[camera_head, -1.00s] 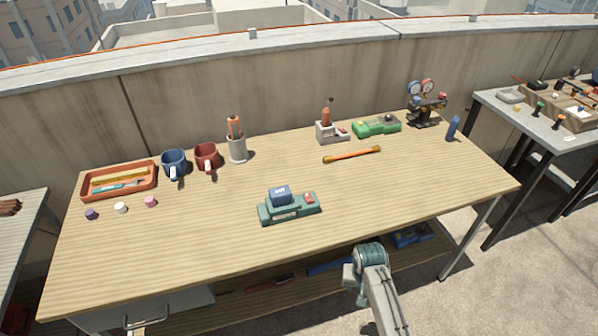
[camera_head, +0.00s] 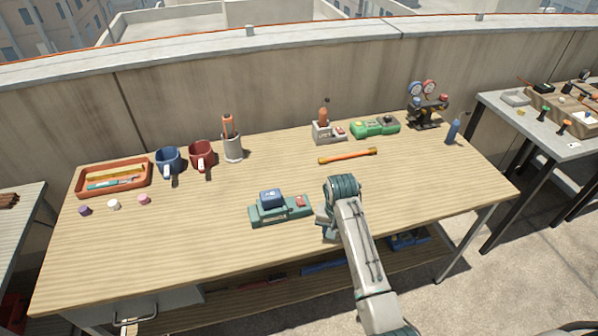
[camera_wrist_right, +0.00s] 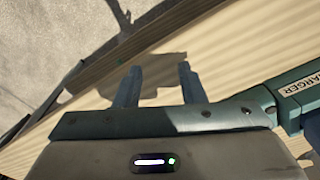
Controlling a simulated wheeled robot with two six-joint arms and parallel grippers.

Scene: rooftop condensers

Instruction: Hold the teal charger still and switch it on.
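The teal charger (camera_head: 282,213) sits on the wooden table near its front middle. A dark blue battery (camera_head: 270,197) stands in its left part, and a red switch (camera_head: 300,201) is on its right part. My right gripper (camera_head: 322,222) is just right of the charger, low over the table; the forearm partly hides its fingers. In the right wrist view, its two fingers (camera_wrist_right: 160,70) are apart with nothing between them. The charger's labelled side (camera_wrist_right: 300,88) shows at the right edge there, beside the gripper. My left gripper is in no view.
An orange-handled tool (camera_head: 347,155) lies behind my right arm. A green device (camera_head: 375,128), a grey holder (camera_head: 329,133) and a gauge set (camera_head: 428,108) stand at the back. Mugs (camera_head: 202,157) and an orange tray (camera_head: 112,192) are left.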

